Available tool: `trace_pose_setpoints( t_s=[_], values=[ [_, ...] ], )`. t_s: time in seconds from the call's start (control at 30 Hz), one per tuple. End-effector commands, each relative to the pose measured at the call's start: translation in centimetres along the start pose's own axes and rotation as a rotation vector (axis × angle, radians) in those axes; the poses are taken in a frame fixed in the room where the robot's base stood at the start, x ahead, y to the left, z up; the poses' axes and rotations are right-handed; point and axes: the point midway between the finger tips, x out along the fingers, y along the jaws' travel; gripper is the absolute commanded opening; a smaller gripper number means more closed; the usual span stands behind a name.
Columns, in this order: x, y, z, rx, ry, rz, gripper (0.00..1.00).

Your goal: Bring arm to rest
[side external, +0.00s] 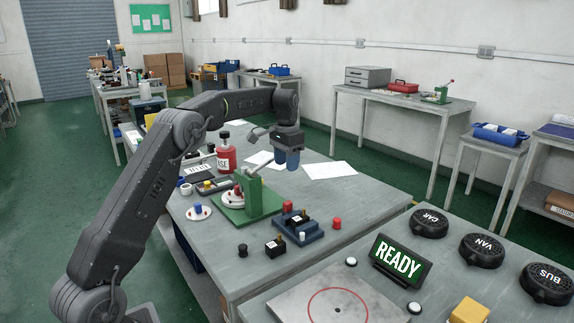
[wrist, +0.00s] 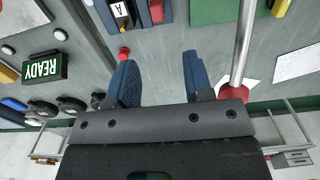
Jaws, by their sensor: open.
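My gripper (side external: 287,163) hangs at the end of my bent arm, above the main bench, with its blue fingers pointing down. In the wrist view the two blue fingers (wrist: 160,78) are apart and nothing shows between them. A silver rod with a red knob (wrist: 236,92) shows close beside the right finger in the wrist view; I cannot tell whether they touch. The rod belongs to the green hand press (side external: 258,198) that stands on the bench below my gripper.
A blue fixture (side external: 300,228) with small parts, a red bottle (side external: 226,158) and white papers (side external: 330,170) lie around the press. The air above the bench is mostly clear.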

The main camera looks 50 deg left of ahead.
Motion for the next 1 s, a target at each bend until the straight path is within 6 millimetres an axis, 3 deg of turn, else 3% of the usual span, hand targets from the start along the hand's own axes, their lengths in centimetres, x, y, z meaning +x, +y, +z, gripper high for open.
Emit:
trace_pose_setpoints(
  t_s=[0.17,0.27,0.47,0.7,0.87,1.0],
  values=[
    [-0.2,0.2,0.1,0.001,0.003,-0.001,0.47],
    [-1.3,1.2,0.5,0.002,0.018,-0.008,0.47],
    [-6.0,6.7,3.9,0.006,0.094,-0.034,0.47],
    [-9.7,13.9,11.2,0.006,0.208,-0.052,0.47],
    [-10.1,17.9,17.0,0.006,0.287,-0.051,0.47],
    [-9.1,20.7,22.4,0.006,0.355,-0.042,0.47]
  ],
)
